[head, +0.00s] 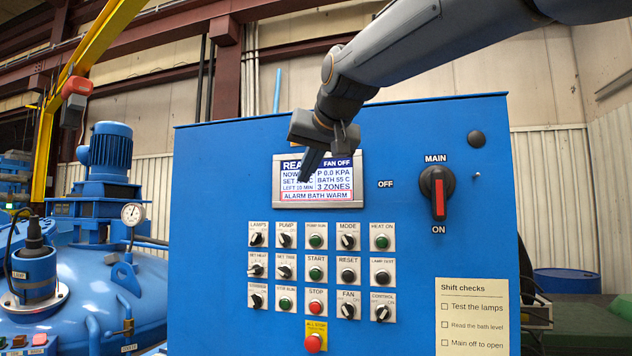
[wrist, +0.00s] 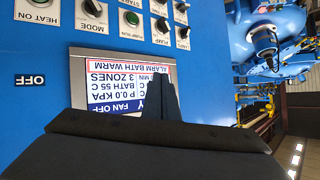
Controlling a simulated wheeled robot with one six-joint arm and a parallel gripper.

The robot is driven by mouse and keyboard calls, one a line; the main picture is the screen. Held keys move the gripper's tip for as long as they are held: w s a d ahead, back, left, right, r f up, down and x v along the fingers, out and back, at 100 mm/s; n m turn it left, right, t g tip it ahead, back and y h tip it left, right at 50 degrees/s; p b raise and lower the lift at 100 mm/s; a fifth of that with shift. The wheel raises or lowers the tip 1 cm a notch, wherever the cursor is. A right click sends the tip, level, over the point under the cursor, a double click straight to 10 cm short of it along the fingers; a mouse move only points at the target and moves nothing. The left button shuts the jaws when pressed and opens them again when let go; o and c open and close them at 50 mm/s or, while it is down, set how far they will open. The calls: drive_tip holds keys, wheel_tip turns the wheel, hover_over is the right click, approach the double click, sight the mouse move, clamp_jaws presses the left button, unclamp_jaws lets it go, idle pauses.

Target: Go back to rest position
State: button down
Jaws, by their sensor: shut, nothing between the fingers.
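My gripper (head: 309,176) is shut and empty. It hangs in front of the left part of the display screen (head: 342,195) on the blue control panel (head: 215,200), and hides some of its text. In the wrist view, the shut fingers (wrist: 160,82) show as a dark shape over the upside-down screen (wrist: 100,85). I cannot tell whether the fingertips touch the panel. The screen is lit, with the lines FAN OFF, BATH 55 C and ALARM BATH WARM readable. My arm reaches in from the upper right, above the panel.
Rows of knobs and buttons sit below the screen, with a red button (head: 313,343) at the bottom. The red main switch handle (head: 438,194) stands upright at right, above the ON label. A blue furnace lid (head: 85,300) with motor (head: 108,148) and gauge stands left.

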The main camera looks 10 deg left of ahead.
idle(0.4)
drive_tip(key=d+f+m+g+h, duration=0.1)
drive_tip(key=d+f+h, duration=0.1)
drive_tip(key=d+f, duration=0.65)
drive_tip(key=d+f+g+h+b, duration=0.1)
drive_tip(key=d+f, duration=0.3)
drive_tip(key=f, duration=0.9)
drive_tip(key=d+f+m+g+h, duration=0.1)
drive_tip(key=d+f+g+h, duration=0.1)
drive_tip(key=d+f, duration=0.7)
drive_tip(key=s+d+f+g, duration=0.1)
drive_tip(key=s+d+f, duration=0.4)
drive_tip(key=s+f, duration=0.2)
drive_tip(key=s+d+f+m+g+h+b, duration=0.1)
drive_tip(key=s+d+f+g, duration=0.1)
drive_tip(key=s+d+f, duration=0.3)
drive_tip(key=s+d+f+m+g, duration=0.1)
drive_tip(key=s+d+f, duration=0.4)
drive_tip(key=s+f, duration=0.5)
wheel_tip(320, 180, down, 7)
drive_tip(key=shift+s+d+g+h, duration=0.35)
drive_tip(key=shift+s+g+h, duration=0.05)
drive_tip(key=shift+g, duration=0.1)
